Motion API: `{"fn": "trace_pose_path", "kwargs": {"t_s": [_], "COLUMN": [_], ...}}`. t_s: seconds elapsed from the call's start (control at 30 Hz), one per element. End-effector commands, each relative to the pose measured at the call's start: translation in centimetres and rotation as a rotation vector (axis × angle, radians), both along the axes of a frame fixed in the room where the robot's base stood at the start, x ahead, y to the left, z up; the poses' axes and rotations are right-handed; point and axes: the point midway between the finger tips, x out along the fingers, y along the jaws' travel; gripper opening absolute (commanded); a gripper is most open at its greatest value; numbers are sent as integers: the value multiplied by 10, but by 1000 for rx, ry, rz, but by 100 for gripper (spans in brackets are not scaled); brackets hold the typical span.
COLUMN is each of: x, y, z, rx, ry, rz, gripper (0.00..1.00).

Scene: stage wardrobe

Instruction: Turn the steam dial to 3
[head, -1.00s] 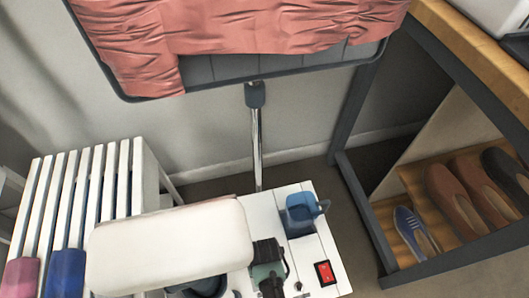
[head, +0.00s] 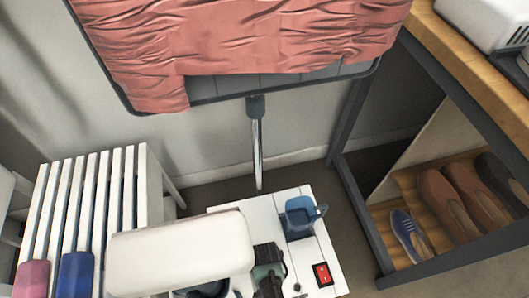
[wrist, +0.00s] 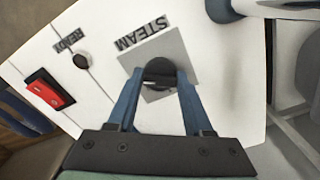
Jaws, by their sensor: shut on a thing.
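The steam dial (wrist: 160,72) is a dark round knob on a grey square plate, beside the word STEAM, on the white steamer panel (wrist: 215,95). In the wrist view my gripper (wrist: 160,88) has its two blue fingers closed on either side of the dial. No dial numbers or pointer can be made out. In the head view my gripper (head: 268,272) is over the white panel (head: 250,205) near the bottom, and my arm hides the dial.
A red rocker switch (wrist: 48,92) and a small black READY knob (wrist: 81,61) sit on the panel. A blue cup-like part (head: 300,217) stands at its back. A metal pole (head: 257,150) rises behind. A slatted white rack (head: 95,195) is left, a shoe shelf (head: 430,255) right.

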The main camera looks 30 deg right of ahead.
Motion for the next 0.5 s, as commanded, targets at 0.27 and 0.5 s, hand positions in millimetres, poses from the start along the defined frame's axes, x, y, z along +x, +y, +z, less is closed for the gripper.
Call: {"fn": "trace_pose_path", "kwargs": {"t_s": [0.27, 0.5], "x": [0, 0], "y": [0, 0], "z": [0, 0], "rx": [0, 0], "ry": [-1, -1], "rz": [-5, -4], "gripper": [0, 81]}}
